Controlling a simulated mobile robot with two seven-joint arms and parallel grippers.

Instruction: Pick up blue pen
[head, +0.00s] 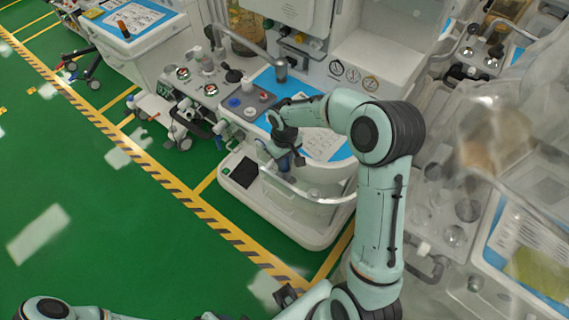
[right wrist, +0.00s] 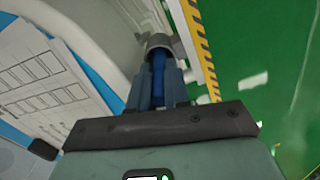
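In the right wrist view, a blue pen (right wrist: 158,76) stands between the two close-set fingers of my right gripper (right wrist: 158,84). The fingers flank it with no clear gap, so the gripper looks shut on it. The pen's far end meets a grey round holder (right wrist: 160,41); whether it is still inside cannot be told. In the head view my right gripper (head: 291,160) points down at the front edge of the middle cart, and the pen is mostly hidden. My left arm shows only in part along the bottom edge; its gripper cannot be made out clearly.
Another cart (head: 135,55) stands upper left. Blurred clear equipment crowds the right. Green floor (head: 90,220) is free at left.

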